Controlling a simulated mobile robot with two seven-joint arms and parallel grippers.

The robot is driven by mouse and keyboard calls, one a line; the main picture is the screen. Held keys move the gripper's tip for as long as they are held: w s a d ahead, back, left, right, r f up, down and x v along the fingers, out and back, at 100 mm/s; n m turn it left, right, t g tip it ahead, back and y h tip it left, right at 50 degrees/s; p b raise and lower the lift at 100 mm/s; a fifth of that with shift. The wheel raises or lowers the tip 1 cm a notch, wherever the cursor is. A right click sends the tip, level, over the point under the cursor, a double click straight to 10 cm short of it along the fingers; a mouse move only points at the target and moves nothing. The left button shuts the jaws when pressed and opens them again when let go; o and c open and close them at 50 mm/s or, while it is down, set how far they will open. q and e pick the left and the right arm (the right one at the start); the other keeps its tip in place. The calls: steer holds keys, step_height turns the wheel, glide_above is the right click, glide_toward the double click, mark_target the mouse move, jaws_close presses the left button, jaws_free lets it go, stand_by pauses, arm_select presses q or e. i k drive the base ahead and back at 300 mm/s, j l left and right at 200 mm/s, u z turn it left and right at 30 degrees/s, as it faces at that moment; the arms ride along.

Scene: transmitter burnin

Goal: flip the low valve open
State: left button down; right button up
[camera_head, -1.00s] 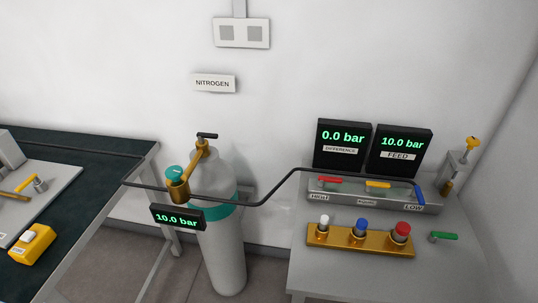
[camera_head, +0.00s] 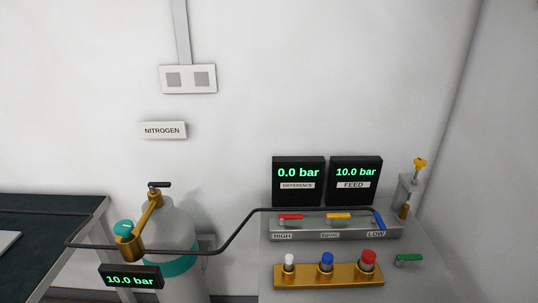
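The low valve (camera_head: 379,219) is a blue lever at the right end of the grey manifold block (camera_head: 352,234), above the LOW label. It points steeply down toward the front, while the red lever (camera_head: 291,216) over HIGH and the yellow lever (camera_head: 338,215) in the middle lie sideways. The DIFFERENCE display (camera_head: 298,177) reads 0.0 bar and the FEED display (camera_head: 355,177) reads 10.0 bar. Neither of my grippers is in view.
A brass block (camera_head: 328,283) with white, blue and red knobs sits in front of the manifold. A green lever (camera_head: 408,258) is to its right. A black hose (camera_head: 236,233) runs from the nitrogen cylinder (camera_head: 170,226) to the manifold. A dark bench (camera_head: 48,245) stands left.

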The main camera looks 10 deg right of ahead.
mark_target(377, 217)
steer(key=z, duration=1.3)
